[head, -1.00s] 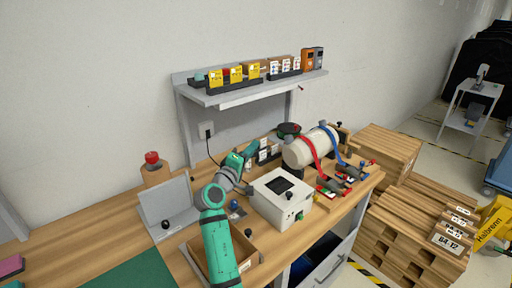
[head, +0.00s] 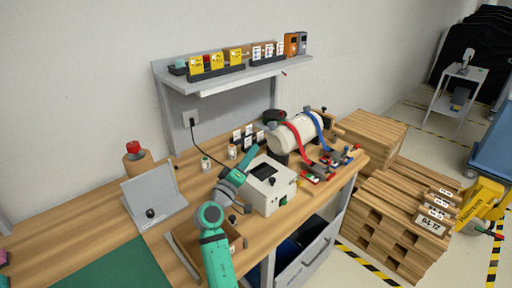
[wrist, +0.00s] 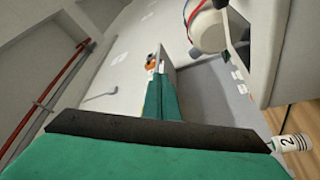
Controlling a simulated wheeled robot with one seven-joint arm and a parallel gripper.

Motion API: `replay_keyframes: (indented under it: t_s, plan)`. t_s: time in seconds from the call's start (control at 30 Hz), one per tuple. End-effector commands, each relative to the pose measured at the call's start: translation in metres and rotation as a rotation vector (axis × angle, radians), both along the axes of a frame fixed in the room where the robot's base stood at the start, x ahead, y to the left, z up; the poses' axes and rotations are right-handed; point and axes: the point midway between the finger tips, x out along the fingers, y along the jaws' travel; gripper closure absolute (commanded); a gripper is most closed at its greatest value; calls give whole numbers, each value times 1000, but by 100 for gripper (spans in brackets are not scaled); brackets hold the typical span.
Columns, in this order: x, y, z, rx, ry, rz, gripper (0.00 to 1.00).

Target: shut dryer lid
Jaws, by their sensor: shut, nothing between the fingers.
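A white box-shaped unit (head: 268,190), which I take to be the dryer, stands on the wooden bench. Its top has a dark rectangle (head: 263,170), and a black knob is on its front. I cannot tell if a lid stands raised. The unit fills the upper right of the wrist view (wrist: 290,40), with a dark strip along its edge. My gripper (head: 257,147) is just behind the unit's back left side, pointing towards the wall. Its green fingers (wrist: 162,98) are together and empty in the wrist view. Contact with the unit cannot be made out.
A grey tilted panel (head: 153,190) with a black knob stands at left. A wooden tray (head: 183,250) lies below my arm. A cream drum with red and blue straps (head: 292,133) is behind right. A shelf (head: 225,80) hangs above. Small jars (head: 206,163) stand near the wall.

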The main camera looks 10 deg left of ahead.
Motion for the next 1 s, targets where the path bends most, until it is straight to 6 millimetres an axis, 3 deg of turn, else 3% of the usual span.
replay_keyframes:
  t_s: [0.4, 1.0]
  plan:
    - [-18, -20, -27, 0, 2, 1, 100]
    - [-22, -26, -33, 0, 0, 0, 100]
